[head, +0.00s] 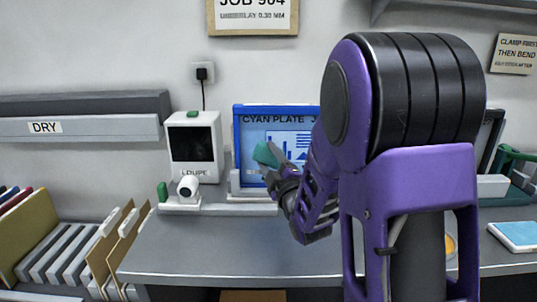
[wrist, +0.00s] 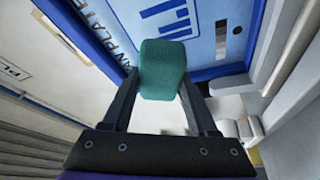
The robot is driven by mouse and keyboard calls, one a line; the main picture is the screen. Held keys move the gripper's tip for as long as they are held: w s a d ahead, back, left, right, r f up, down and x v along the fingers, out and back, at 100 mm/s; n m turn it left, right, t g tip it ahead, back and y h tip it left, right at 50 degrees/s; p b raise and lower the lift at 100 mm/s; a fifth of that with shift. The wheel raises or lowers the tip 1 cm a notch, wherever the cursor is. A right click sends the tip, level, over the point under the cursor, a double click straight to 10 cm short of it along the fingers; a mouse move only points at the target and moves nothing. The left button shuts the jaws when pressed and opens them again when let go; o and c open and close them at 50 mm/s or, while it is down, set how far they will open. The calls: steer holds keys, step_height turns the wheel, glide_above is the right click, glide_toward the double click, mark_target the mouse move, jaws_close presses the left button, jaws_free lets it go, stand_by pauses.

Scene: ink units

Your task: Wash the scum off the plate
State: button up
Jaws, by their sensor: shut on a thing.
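The plate (head: 282,125) is a blue-framed upright panel lettered "CYAN PLATE", with a paler face and dark blue bars. It stands in a grey holder at the back of the bench. In the wrist view the plate (wrist: 206,73) fills the upper middle. My gripper (head: 273,163) is shut on a green sponge (head: 265,154) in front of the plate's left part. In the wrist view the sponge (wrist: 163,58) sits between both fingers of my gripper (wrist: 162,85). I cannot tell whether it touches the plate. My arm hides the plate's right part. No scum is clearly distinguishable.
A white loupe unit (head: 194,135) with a dark screen stands left of the plate. The bench (head: 200,245) is clear in front. Files and folders (head: 60,250) stand at the lower left. A blue-topped pad (head: 516,234) lies at the right.

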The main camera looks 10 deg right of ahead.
steer(key=shift+s+a, duration=0.15)
steer(key=shift+s, duration=0.5)
steer(key=shift+s+a, duration=0.15)
steer(key=shift+s, duration=0.6)
steer(key=shift+s+a, duration=0.15)
steer(key=shift+s, duration=0.6)
